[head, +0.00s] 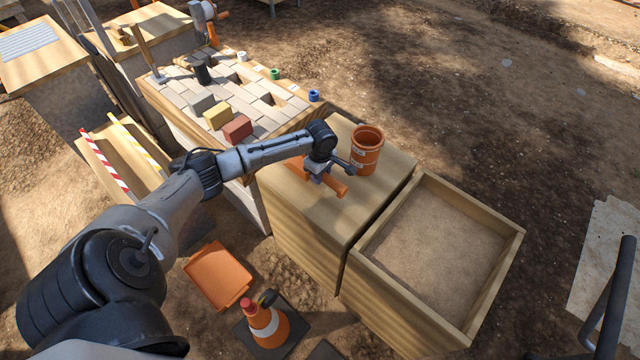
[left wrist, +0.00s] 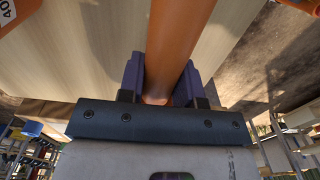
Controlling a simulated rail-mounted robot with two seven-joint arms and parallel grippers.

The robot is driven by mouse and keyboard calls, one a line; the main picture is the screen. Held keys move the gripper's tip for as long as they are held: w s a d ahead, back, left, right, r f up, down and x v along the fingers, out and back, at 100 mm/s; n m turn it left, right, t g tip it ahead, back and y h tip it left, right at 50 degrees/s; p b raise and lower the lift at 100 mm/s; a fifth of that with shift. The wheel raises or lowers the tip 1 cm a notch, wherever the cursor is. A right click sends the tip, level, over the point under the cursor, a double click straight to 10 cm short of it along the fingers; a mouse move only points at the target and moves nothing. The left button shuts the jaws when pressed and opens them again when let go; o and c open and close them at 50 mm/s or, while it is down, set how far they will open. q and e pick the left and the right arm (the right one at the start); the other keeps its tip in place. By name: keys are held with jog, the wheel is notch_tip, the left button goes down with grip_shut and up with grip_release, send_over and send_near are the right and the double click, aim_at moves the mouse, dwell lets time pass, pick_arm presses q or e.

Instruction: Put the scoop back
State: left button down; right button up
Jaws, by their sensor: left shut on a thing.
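The orange scoop (head: 334,185) is over the wooden box top (head: 293,208), below and left of the orange bucket (head: 366,158). My left gripper (head: 318,174) is shut on the scoop's handle, partly hiding the scoop. In the left wrist view the orange handle (left wrist: 181,45) runs between the purple fingers of the left gripper (left wrist: 160,82). A piece of an orange labelled thing (left wrist: 14,12) shows in that view's top left corner. I cannot tell whether the scoop touches the box top. My right gripper is not in view.
A sand-filled wooden box (head: 430,250) stands right of the box top. A paver-covered table (head: 225,95) with coloured blocks and tape rolls lies behind. An orange tray (head: 218,275) and a traffic cone (head: 267,325) are on the ground in front.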

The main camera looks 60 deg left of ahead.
aim_at(320, 188)
pick_arm(q)
jog(key=shift+a+f+b, duration=0.1)
jog(key=shift+f+b, duration=1.1)
jog(key=shift+f, duration=0.95)
jog(key=shift+r, duration=0.1)
jog(key=c, duration=1)
grip_release()
jog(key=shift+o, duration=1)
